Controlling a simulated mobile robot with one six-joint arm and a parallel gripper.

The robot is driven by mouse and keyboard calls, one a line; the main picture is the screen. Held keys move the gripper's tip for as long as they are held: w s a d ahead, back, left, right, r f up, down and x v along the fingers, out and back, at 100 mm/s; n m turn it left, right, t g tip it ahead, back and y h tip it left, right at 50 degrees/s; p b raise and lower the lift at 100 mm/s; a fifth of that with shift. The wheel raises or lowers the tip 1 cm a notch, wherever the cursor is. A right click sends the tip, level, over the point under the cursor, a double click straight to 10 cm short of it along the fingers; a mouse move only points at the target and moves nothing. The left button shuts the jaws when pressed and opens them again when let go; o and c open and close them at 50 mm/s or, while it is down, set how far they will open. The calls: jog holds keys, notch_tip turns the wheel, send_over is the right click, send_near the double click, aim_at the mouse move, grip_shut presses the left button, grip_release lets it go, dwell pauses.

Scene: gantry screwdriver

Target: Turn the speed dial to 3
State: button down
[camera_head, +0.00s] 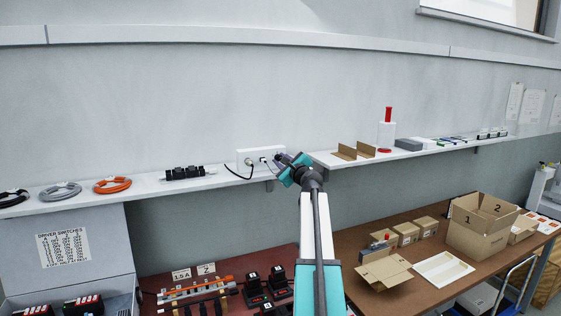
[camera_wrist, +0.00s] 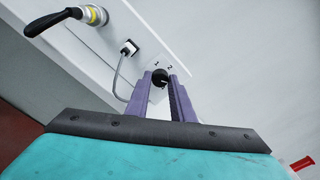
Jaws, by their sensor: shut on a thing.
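The speed dial (camera_wrist: 159,76) is a small black knob with a light pointer mark on a white panel, seen in the wrist view. Small dark digits stand above it on the panel; one looks like a 2. My gripper (camera_wrist: 163,84) has its two purple fingers on either side of the dial, shut on it. The pointer's exact setting is too small to read. In the head view, the white control box (camera_head: 258,152) stands on the wall shelf, with my gripper (camera_head: 279,158) at its right end. My gripper hides the dial there.
Open cartons (camera_head: 481,225) stand on the table below.

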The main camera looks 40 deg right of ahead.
jog(key=shift+r, duration=0.1)
jog(key=c, duration=1.5)
grip_release()
jog(key=shift+c, duration=0.2)
jog(key=shift+s, duration=0.1)
jog(key=shift+b+v, duration=0.3)
jog(key=shift+v, duration=0.55)
jog(key=b+v, duration=0.2)
jog(key=v, duration=1)
jog(key=shift+b, duration=0.4)
